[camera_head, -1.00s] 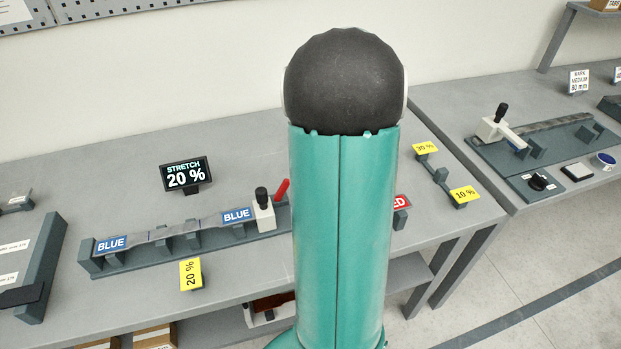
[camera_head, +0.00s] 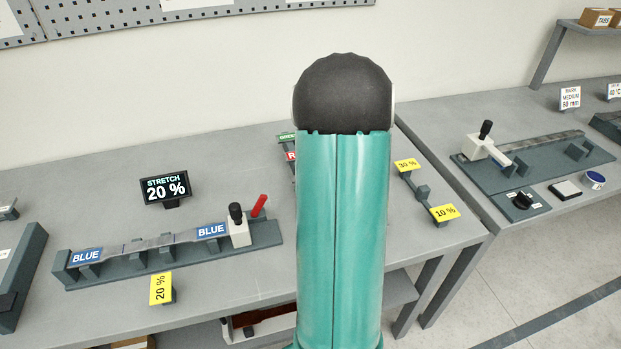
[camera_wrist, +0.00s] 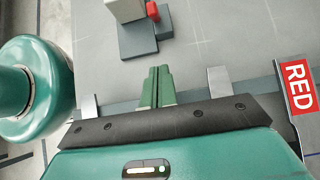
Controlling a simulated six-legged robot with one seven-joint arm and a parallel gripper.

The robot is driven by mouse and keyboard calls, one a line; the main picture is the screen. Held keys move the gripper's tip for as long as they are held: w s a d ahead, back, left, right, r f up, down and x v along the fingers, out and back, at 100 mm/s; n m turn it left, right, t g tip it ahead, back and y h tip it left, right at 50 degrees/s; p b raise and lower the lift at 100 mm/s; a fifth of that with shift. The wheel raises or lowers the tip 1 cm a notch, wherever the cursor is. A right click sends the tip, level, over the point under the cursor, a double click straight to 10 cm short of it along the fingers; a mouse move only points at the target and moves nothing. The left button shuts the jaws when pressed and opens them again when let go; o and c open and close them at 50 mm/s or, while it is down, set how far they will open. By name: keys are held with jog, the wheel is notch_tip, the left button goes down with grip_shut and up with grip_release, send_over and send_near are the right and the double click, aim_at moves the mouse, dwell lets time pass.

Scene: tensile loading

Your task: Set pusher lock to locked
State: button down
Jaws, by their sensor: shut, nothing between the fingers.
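The pusher (camera_head: 239,233) is a pale block with a black knob on the dark stretching fixture (camera_head: 130,275). A red lever (camera_head: 259,205), which looks like the pusher lock, stands beside it on the right, tilted up to the right. In the wrist view, the pale block (camera_wrist: 125,9) and the red lever (camera_wrist: 152,11) show at the top edge, partly cut off. My gripper (camera_wrist: 157,72) is shut and empty, its green fingertips apart from the lever, short of the fixture's end (camera_wrist: 138,42). In the head view my arm hides the gripper.
A stretch display (camera_head: 166,189) reading 20 % stands behind the fixture. A yellow 20 % sign (camera_head: 160,289) is in front. A RED label (camera_wrist: 299,87) lies right of my gripper in the wrist view. Yellow 30 % (camera_head: 406,164) and 10 % (camera_head: 445,212) signs stand right of my arm.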

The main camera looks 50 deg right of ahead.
aim_at(259, 206)
jog(key=x, duration=0.5)
jog(key=shift+w+a+f, duration=0.1)
jog(key=shift+a+f, duration=0.1)
jog(key=shift+a, duration=0.05)
jog(key=shift+w+a+r, duration=1)
jog(key=shift+a, duration=0.3)
jog(key=shift+r, duration=0.1)
jog(key=shift+w+a+r+g+h, duration=0.1)
jog(key=shift+r+g+h, duration=0.05)
jog(key=shift+g+h, duration=0.15)
